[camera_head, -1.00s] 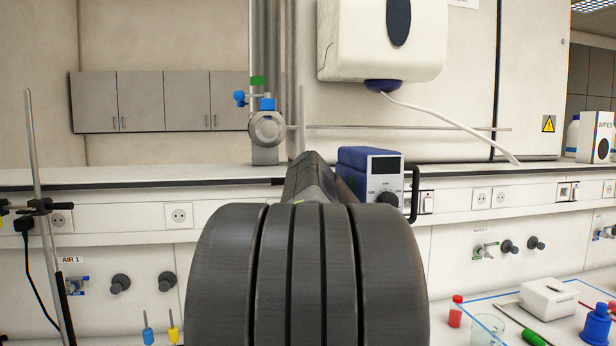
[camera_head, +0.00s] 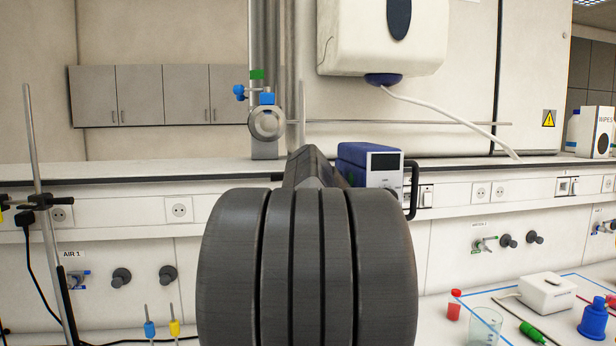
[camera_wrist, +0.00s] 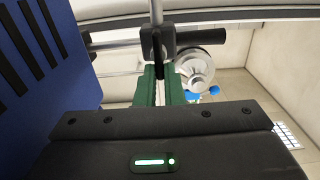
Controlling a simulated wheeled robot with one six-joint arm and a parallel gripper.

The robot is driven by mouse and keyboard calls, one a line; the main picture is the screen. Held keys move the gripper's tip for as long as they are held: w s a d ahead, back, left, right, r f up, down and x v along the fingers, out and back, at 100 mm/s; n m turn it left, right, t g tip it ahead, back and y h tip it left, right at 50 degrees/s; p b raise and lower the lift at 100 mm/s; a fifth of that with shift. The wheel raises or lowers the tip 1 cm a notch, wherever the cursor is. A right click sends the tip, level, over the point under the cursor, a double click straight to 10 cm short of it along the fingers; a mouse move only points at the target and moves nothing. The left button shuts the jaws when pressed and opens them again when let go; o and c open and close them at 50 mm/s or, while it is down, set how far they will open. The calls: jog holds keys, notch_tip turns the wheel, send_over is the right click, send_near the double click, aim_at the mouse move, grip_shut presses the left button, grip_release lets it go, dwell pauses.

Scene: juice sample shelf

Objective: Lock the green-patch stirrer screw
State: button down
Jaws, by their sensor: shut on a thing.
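The stirrer is a blue box with a dark display and a knob (camera_head: 384,165) on the bench ledge. Its blue vented side (camera_wrist: 45,60) fills the left of the wrist view. A black clamp (camera_wrist: 157,42) sits on a metal rod there. My gripper (camera_wrist: 158,88), with green fingers, is shut around the dark screw below this clamp, which shows as a narrow dark piece (camera_wrist: 158,70). I cannot make out a green patch on the screw. In the head view, my arm hides the gripper and screw.
A vertical pipe with a green band (camera_head: 257,75) and blue valves (camera_head: 267,97) stands behind my arm. A round silver fitting (camera_wrist: 195,68) is close right of the clamp. A lab stand (camera_head: 37,150) is at left. A blue bottle (camera_head: 593,320) and a beaker (camera_head: 485,328) are at lower right.

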jog(key=shift+f+m, duration=0.2)
jog(key=shift+m, duration=0.1)
jog(key=shift+w+d+f+m+b, duration=0.15)
jog(key=shift+d+m, duration=0.1)
jog(key=shift+m, duration=2.6)
jog(key=shift+s+d+f+m+b, duration=0.1)
jog(key=shift+d+m+b, duration=0.1)
jog(key=shift+m, duration=2.7)
jog(key=shift+w+d+f+m+b, duration=0.1)
jog(key=shift+d+m, duration=0.15)
jog(key=shift+m, duration=2.6)
jog(key=c, duration=1.6)
grip_release()
jog(key=shift+o, duration=0.8)
jog(key=shift+a, duration=0.4)
jog(key=s+d+b, duration=0.3)
jog(key=s, duration=1)
jog(key=shift+s, duration=0.3)
